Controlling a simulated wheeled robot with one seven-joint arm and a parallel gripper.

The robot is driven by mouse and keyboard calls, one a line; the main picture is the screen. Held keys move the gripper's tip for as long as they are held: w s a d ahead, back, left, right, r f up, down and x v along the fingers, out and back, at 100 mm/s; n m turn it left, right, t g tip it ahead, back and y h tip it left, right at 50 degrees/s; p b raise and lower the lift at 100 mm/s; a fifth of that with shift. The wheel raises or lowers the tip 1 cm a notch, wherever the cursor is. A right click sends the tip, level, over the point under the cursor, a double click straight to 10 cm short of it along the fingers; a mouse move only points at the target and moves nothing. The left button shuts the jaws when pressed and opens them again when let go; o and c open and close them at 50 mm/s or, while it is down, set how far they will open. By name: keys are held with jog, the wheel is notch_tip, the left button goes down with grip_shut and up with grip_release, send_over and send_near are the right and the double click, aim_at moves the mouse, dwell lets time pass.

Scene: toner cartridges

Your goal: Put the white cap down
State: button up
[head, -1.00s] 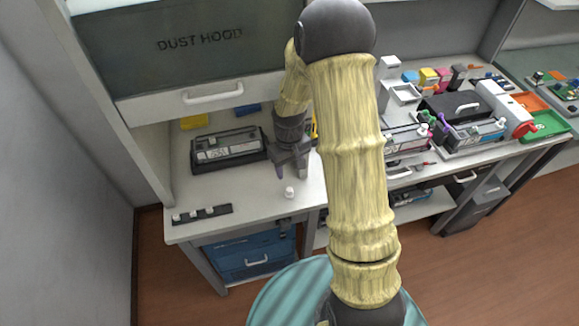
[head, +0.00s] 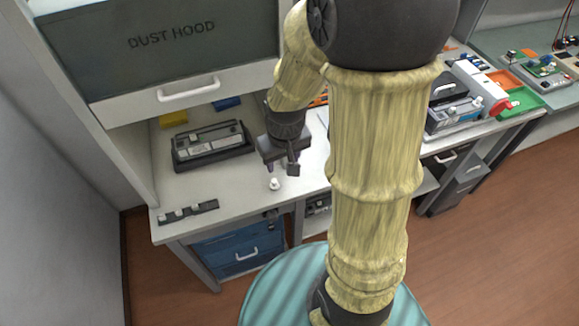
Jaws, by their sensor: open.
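The small white cap (head: 274,184) stands on the white bench top, near its front edge. My gripper (head: 281,172) is open and points down, just above and behind the cap in the head view. One finger shows to the right of the cap and another partly behind it. I cannot tell whether either finger touches the cap.
A dark rack (head: 188,212) with several white caps lies at the bench's front left. A grey-black toner cartridge (head: 211,145) sits behind it under the dust hood (head: 160,50). Bench space between rack and cap is clear. My arm hides the bench's middle.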

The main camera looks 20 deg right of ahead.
jog(key=shift+m+t, duration=0.4)
jog(key=shift+m, duration=0.1)
jog(key=s+r, duration=0.1)
jog(key=s, duration=0.2)
jog(key=s+r, duration=0.1)
jog(key=s, duration=0.1)
jog(key=shift+r, duration=0.3)
jog(key=shift+w, duration=0.1)
jog(key=shift+d, duration=0.1)
jog(key=shift+c, duration=1.4)
